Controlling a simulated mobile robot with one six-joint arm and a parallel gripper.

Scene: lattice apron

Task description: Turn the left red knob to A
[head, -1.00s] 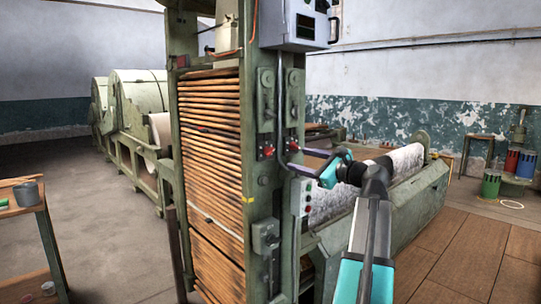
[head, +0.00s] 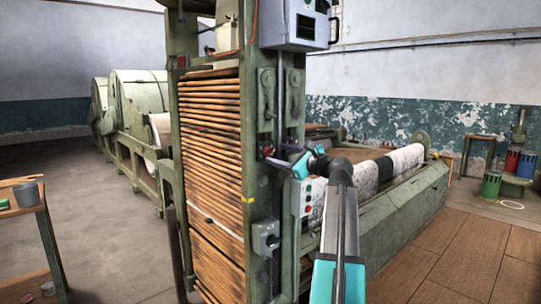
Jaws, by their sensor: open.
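Only a little red shows beside my fingertips. My gripper (head: 277,155) reaches in from the right with its jaws open, one finger above the other, its tips at or just in front of this knob. I cannot tell whether they touch it. The right red knob is hidden behind my gripper. The letter A and the knob's pointing direction are too small to read.
A control box with buttons (head: 308,197) sits just below my gripper. A grey switch box (head: 265,237) is lower on the post. Stacked wooden slats (head: 212,130) fill the frame to the left. A long roller (head: 405,158) lies behind my arm.

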